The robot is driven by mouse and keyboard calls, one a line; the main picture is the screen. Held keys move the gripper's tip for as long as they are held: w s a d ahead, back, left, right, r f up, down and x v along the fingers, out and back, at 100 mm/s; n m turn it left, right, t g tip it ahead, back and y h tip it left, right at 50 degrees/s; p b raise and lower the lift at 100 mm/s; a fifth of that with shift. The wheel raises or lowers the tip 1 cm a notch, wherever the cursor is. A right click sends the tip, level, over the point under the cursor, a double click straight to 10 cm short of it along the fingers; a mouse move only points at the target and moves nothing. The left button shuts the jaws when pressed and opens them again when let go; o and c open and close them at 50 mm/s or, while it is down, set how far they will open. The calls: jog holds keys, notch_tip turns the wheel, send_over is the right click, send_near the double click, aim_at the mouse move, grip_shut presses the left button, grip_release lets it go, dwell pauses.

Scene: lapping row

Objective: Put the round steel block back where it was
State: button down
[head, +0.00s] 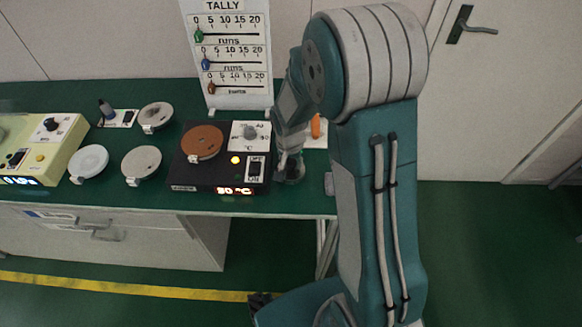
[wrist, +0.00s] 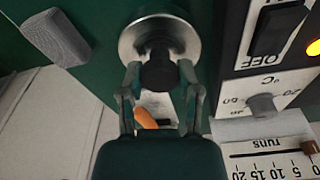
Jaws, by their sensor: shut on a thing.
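The round steel block (wrist: 133,38) is a shiny disc with a black knob (wrist: 158,70) on top. My gripper (wrist: 160,78) is shut on the knob, one finger on each side of it. In the head view the block (head: 291,174) shows below my gripper (head: 285,158), close to the right side of the black hot plate unit (head: 217,188). I cannot tell whether the block touches the green table or hangs just above it.
The hot plate unit has a brown round plate (head: 202,141) and a lit display. An orange object (head: 316,127) lies behind my gripper. Several pale discs, including a white one (head: 89,160), lie left. A tally board (head: 230,50) stands behind.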

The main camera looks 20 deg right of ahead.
aim_at(294, 168)
jog(key=f, duration=0.1)
jog(key=d+f, duration=0.1)
jog(key=f, duration=0.1)
jog(key=shift+w+d, duration=0.1)
jog(key=shift+d, duration=0.15)
jog(key=shift+a, duration=0.2)
jog(key=shift+c, duration=1.5)
grip_release()
jog(key=shift+a+f, duration=0.15)
jog(key=shift+a, duration=0.1)
jog(key=shift+d, duration=0.25)
jog(key=r, duration=0.4)
jog(key=s+r, duration=0.1)
jog(key=r, duration=0.3)
jog(key=a+r, duration=0.1)
jog(key=r, duration=0.3)
jog(key=shift+s+r, duration=0.2)
jog(key=shift+s, duration=0.05)
jog(key=s+r+n+t, duration=0.4)
jog(key=s+r+n, duration=0.1)
jog(key=s+r, duration=1.1)
jog(key=shift+s+d+r+n+y, duration=0.35)
jog(key=shift+s+r+n+y, duration=0.05)
jog(key=shift+s, duration=1.4)
